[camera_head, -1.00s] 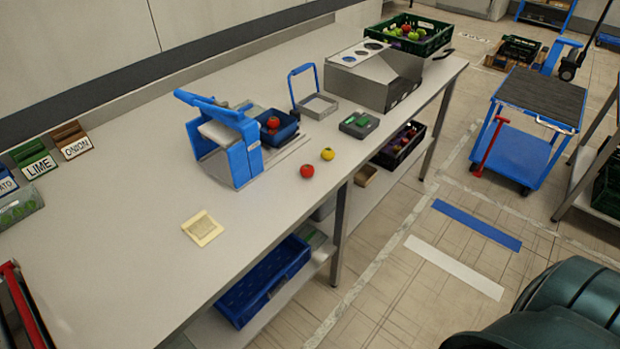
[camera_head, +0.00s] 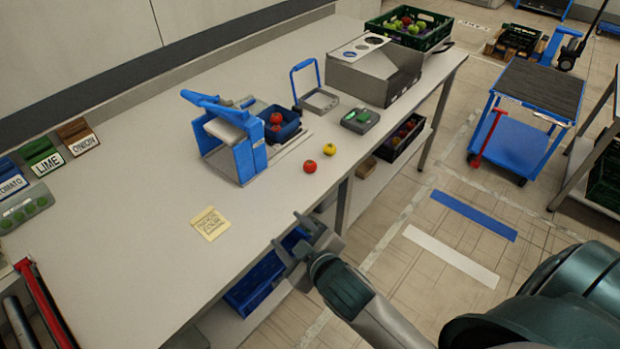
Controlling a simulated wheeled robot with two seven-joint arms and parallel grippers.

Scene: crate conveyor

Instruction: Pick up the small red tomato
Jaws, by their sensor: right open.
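A small red tomato (camera_head: 310,166) lies on the light grey table (camera_head: 150,190), near its front edge. A yellow tomato (camera_head: 329,149) lies just behind it to the right. More red tomatoes (camera_head: 276,119) sit in a small blue bin (camera_head: 285,131) behind them. My right gripper (camera_head: 288,232) is at the table's front edge, nearer to me than the loose red tomato and clearly apart from it. Its jaws are open and nothing shows between them. My left gripper is not in view.
A blue-framed device (camera_head: 243,158) stands left of the blue bin. A yellow note (camera_head: 210,222) lies on the table. A grey box (camera_head: 372,78) and a green crate (camera_head: 440,39) stand farther back. A blue crate (camera_head: 250,296) is below the tabletop. Table between note and tomato is clear.

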